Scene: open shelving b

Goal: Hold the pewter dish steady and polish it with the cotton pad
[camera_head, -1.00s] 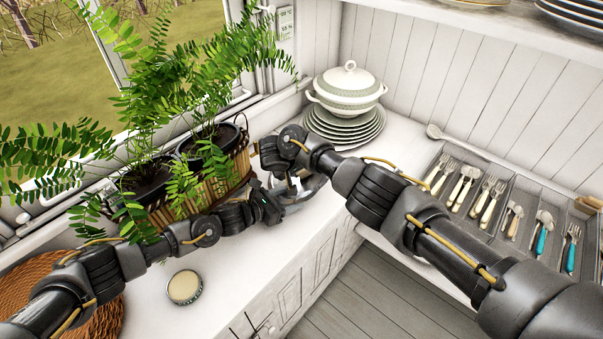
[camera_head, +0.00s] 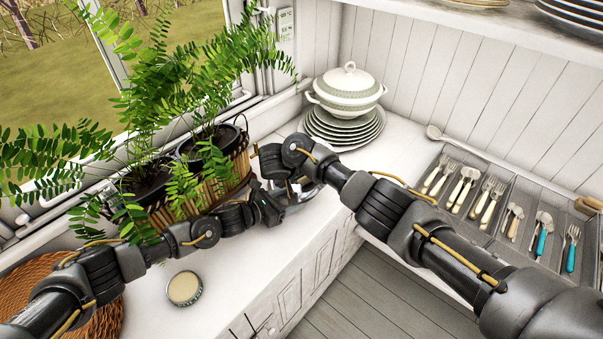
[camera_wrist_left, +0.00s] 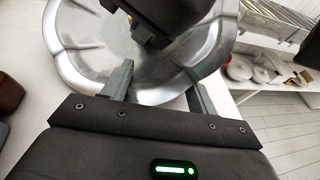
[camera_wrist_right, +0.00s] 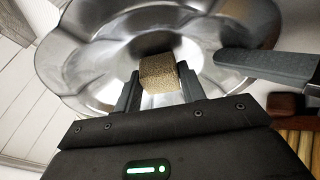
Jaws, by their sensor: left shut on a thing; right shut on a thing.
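The pewter dish (camera_wrist_right: 85,55) is a shiny silver bowl with a lobed rim. In the head view only part of it (camera_head: 308,190) shows on the counter, behind my arms. My left gripper (camera_wrist_left: 160,92) is shut on the dish's rim. The cotton pad (camera_wrist_right: 160,73) is a small tan, rough block. My right gripper (camera_wrist_right: 158,88) is shut on it and holds it over the dish's inside. Whether the pad touches the metal is unclear. In the left wrist view, my right gripper's dark body covers part of the dish (camera_wrist_left: 75,60).
A planter basket (camera_head: 225,180) with ferns stands close behind my left wrist. Stacked plates and a lidded tureen (camera_head: 347,85) stand beyond the dish. A round lid (camera_head: 184,288) lies on the near counter. A cutlery tray (camera_head: 478,233) is at right.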

